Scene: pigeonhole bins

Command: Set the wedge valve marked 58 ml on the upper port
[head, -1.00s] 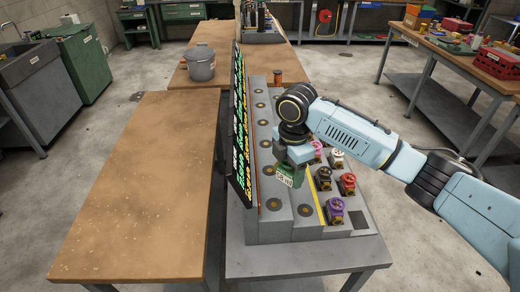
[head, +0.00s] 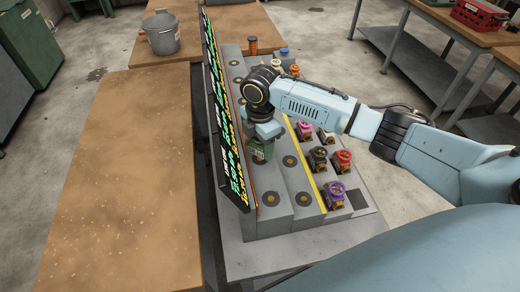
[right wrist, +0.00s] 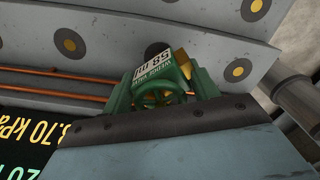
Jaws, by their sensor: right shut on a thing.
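A green wedge valve (head: 261,152) is held in my right gripper (head: 264,137), over the upper steps of the grey stepped rack near the display board. In the right wrist view the valve (right wrist: 158,92) shows a green handwheel and a white label reading "58 ml", upside down. The rack has round dark ports with yellow centres; one upper-step port (head: 270,199) and one on the step below (head: 302,199) are bare. In the right wrist view a dark round spot shows just behind the valve. I cannot tell whether the valve touches the rack. My left gripper is out of view.
The display board (head: 226,120) with coloured readings stands along the rack's left edge. Several valves with purple (head: 334,190), red (head: 343,157) and other wheels sit on the lower right. The wooden table (head: 120,180) at left is clear; a grey bucket (head: 161,35) stands behind.

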